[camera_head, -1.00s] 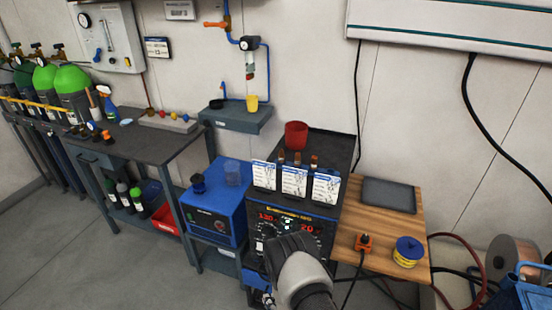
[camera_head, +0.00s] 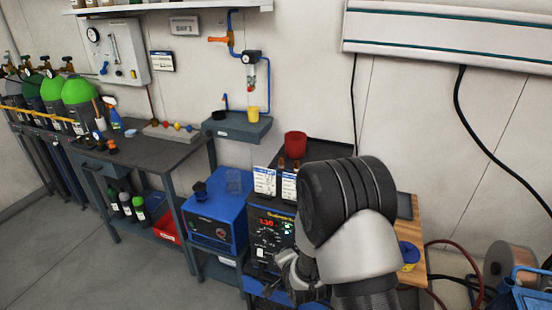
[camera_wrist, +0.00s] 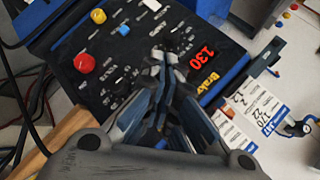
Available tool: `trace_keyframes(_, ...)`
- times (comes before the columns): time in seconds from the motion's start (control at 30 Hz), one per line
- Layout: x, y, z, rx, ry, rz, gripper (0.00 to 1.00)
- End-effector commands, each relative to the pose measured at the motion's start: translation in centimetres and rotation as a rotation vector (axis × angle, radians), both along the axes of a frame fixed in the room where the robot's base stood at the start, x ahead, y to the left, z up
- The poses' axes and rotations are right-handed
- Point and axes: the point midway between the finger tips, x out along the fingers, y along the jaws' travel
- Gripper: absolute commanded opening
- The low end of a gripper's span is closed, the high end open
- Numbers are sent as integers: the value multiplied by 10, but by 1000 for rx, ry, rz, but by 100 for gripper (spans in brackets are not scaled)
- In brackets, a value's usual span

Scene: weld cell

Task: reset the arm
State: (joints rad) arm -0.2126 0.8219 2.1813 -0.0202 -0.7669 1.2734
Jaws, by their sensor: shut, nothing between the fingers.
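My gripper (camera_head: 298,275) is low in front of the black welder (camera_head: 268,235) in the head view, partly hidden by my own arm. In the wrist view my gripper (camera_wrist: 160,62) has its fingers together, with nothing held. Behind the fingers is the welder's panel (camera_wrist: 105,65), with knobs and a red "130" readout (camera_wrist: 203,57). I cannot tell whether the fingertips touch the panel. My arm covers the right part of the welder in the head view.
A red cup (camera_head: 295,145) and white cards (camera_head: 264,181) are on top of the welder. A blue machine (camera_head: 215,215) stands left of it. A wooden board (camera_head: 411,237) and a yellow-blue spool (camera_head: 409,254) are partly behind my arm. Open floor lies at front left.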

Motion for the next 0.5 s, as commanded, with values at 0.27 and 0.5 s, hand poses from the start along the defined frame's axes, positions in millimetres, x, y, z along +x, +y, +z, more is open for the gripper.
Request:
trace_keyframes(0.27,-29,-40,121,-273,64,155,0)
trace_keyframes(0.5,-99,-75,201,-479,146,322,0)
